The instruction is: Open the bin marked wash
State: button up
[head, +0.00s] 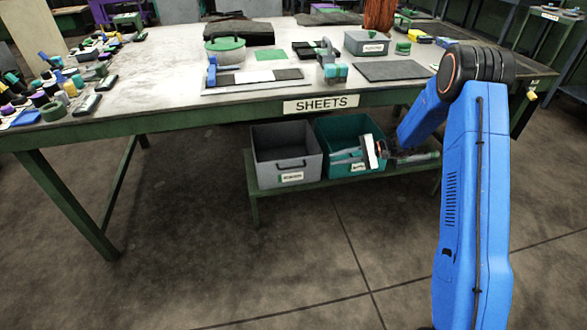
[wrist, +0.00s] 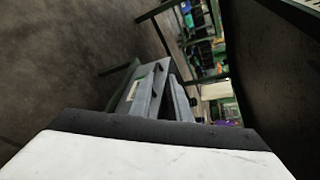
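A grey bin (head: 262,172) with a dark front handle and a small white label (head: 291,177) stands on the low shelf under the table. A teal bin (head: 325,137) stands to its right, its label partly hidden behind my gripper. Neither label is readable. Both bins look open at the top in the head view. My gripper (head: 332,157) is in front of the teal bin, pointing left, with its two fingers apart and nothing between them. In the wrist view the grey bin (wrist: 144,95) shows tilted beyond my white gripper body; the fingers are hidden there.
Dark sheets, tools and a grey labelled box (head: 367,42) lie on top. The low shelf (head: 275,190) holds the bins. The floor in front is clear.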

jog(key=m+t+y, duration=0.1)
send_near(299, 167)
jog(key=x, duration=1.2)
grip_shut()
